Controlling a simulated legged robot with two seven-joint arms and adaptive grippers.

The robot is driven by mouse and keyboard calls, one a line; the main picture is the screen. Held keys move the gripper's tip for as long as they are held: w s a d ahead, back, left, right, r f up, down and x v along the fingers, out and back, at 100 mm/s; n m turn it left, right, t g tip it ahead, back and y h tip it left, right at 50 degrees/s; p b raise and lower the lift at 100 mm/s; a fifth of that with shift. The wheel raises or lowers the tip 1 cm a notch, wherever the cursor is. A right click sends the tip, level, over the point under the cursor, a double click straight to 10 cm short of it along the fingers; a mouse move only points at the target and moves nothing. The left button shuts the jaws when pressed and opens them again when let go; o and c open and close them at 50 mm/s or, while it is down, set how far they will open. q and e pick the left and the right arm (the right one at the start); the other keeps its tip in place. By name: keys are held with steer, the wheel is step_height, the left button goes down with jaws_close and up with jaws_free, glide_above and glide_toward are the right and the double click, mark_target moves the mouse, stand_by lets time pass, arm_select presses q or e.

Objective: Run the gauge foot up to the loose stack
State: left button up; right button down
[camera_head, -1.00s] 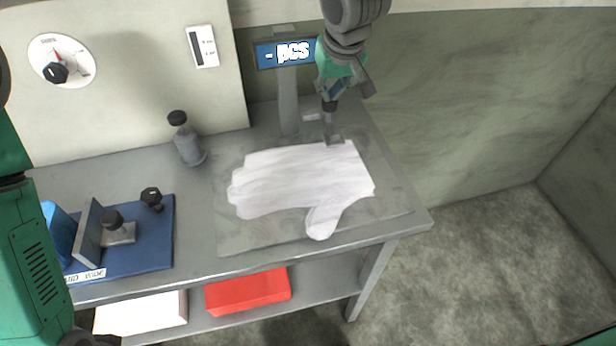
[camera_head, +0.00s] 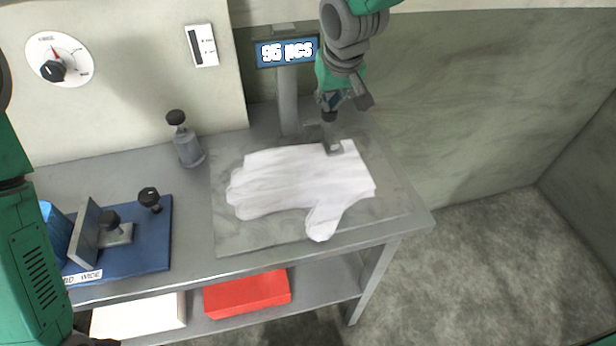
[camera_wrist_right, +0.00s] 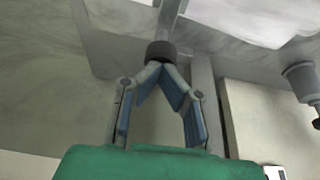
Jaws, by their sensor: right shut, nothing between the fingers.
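The loose stack (camera_head: 300,185) is a white, glove-shaped pile lying flat on a grey plate (camera_head: 240,238) on the bench. The grey gauge foot (camera_head: 334,147) is at the stack's far edge; I cannot tell whether it touches. My right gripper (camera_head: 330,113) is shut and empty, its fingertips at the dark knob above the foot. In the right wrist view, the fingers (camera_wrist_right: 160,65) meet at this knob (camera_wrist_right: 160,49). A display (camera_head: 287,51) on a post behind the stack reads "95 pcs".
A blue fixture (camera_head: 145,245) with an upright plate and dark knobs stands at the left. A red box (camera_head: 247,291) and a white box (camera_head: 140,314) sit on the lower shelf.

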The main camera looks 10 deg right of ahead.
stand_by(0.6)
step_height(320, 180, up, 14)
steer(key=p, duration=1.2)
steer(key=shift+f, duration=0.1)
stand_by(0.5)
